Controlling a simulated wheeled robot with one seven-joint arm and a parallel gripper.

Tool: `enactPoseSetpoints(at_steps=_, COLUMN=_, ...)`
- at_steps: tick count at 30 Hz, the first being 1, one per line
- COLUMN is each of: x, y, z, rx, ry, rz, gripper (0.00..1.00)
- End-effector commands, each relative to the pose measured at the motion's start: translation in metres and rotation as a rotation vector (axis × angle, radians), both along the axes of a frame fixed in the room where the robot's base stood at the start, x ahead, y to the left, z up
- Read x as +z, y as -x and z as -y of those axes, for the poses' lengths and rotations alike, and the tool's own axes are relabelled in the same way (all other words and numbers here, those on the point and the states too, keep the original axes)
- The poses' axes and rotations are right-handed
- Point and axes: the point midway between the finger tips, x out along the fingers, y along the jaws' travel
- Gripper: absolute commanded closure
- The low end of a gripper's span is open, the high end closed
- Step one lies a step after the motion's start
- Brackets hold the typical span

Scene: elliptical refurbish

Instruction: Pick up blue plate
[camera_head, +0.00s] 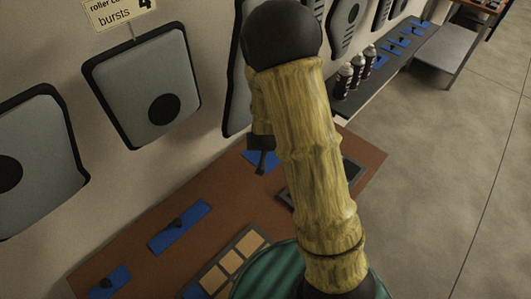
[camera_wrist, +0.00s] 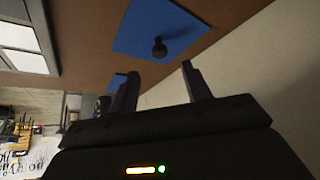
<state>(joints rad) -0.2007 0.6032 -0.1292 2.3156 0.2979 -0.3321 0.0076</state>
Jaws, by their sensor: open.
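A flat blue plate with a black round knob (camera_wrist: 145,22) lies on the brown tabletop in the wrist view. My gripper (camera_wrist: 158,84) is open, with its two dark fingers apart and nothing between them. The plate is beyond the fingertips, and a gap shows between them. In the head view my gripper (camera_head: 262,158) is partly hidden behind my arm, with a blue plate (camera_head: 248,157) partly visible behind it. Two more blue plates with black knobs lie on the table, one in the middle (camera_head: 192,221) and one at the lower left (camera_head: 122,274).
The brown table (camera_head: 130,245) runs along a wall with hanging grey panels (camera_head: 150,80). A tray with tan squares (camera_head: 231,262) lies near the front. Several spray cans (camera_head: 356,70) stand on a dark shelf at the back. Open floor is on the right.

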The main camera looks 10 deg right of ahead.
Motion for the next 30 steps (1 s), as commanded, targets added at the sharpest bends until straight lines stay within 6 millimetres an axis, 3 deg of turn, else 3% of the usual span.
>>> enactPoseSetpoints(at_steps=14, x=-0.008, y=-0.005, z=-0.007, rx=0.015, ry=0.000, rz=0.000, gripper=0.52)
enactPoseSetpoints(at_steps=25, x=-0.046, y=-0.029, z=0.005, rx=0.003, ry=0.001, rz=-0.001, gripper=0.52)
enactPoseSetpoints(at_steps=30, x=-0.055, y=-0.034, z=0.006, rx=0.002, ry=0.000, rz=0.000, gripper=0.52)
